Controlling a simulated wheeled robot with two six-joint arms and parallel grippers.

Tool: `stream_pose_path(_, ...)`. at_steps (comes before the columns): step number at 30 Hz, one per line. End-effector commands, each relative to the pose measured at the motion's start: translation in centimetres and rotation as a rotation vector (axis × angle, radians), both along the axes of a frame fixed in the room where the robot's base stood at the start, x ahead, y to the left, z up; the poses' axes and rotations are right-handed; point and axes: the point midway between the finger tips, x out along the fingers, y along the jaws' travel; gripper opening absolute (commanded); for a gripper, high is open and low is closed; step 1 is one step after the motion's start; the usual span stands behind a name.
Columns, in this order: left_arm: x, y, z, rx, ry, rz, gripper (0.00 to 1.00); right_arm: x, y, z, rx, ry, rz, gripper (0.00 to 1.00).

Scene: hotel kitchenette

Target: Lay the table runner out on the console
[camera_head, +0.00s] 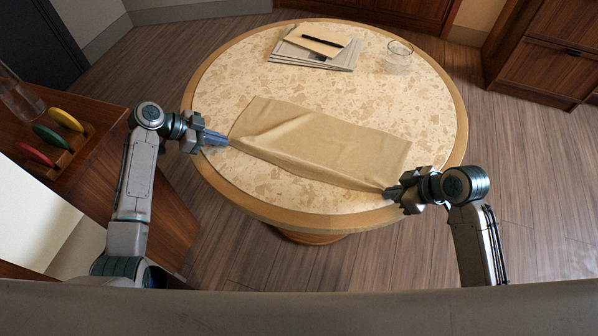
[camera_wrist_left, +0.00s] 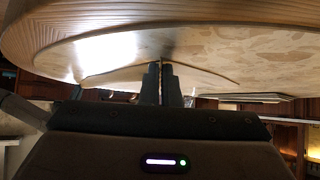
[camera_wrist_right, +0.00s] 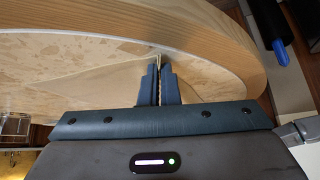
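The tan table runner (camera_head: 325,145) lies across the round, stone-patterned tabletop (camera_head: 290,85), spread out with a raised fold at its left end and gathered cloth at its near right corner. My left gripper (camera_head: 226,141) is shut on the runner's near left corner. In the left wrist view its fingers (camera_wrist_left: 162,72) are close together at the cloth's edge. My right gripper (camera_head: 386,192) is shut on the near right corner. In the right wrist view the cloth's tip shows between its fingers (camera_wrist_right: 159,68).
Newspapers (camera_head: 315,50) with a notebook (camera_head: 322,41) and a black pen (camera_head: 327,41) on top lie at the table's back. A clear glass (camera_head: 398,57) stands at the back right. A wooden cabinet (camera_head: 150,180) with coloured items in a rack (camera_head: 62,140) is at left.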

Motion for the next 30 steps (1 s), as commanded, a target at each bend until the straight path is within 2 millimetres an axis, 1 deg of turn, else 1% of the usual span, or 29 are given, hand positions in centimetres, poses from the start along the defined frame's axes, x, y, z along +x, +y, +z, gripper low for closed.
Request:
stream_pose_path(5,0.0,0.0,0.7,0.000,0.000,0.000,0.00,-0.1,0.0,0.6,-0.001,0.003,0.000,0.00)
stream_pose_path(18,0.0,0.0,4.1,0.000,0.000,0.000,0.00,0.0,0.0,4.1,-0.001,0.001,0.000,0.00)
stream_pose_path(22,0.0,0.0,4.5,0.000,0.000,0.000,0.00,0.0,0.0,4.5,0.000,0.000,0.000,0.00)
stream_pose_path(30,0.0,0.0,4.5,0.000,0.000,0.000,0.00,0.0,0.0,4.4,0.000,0.000,0.000,0.00)
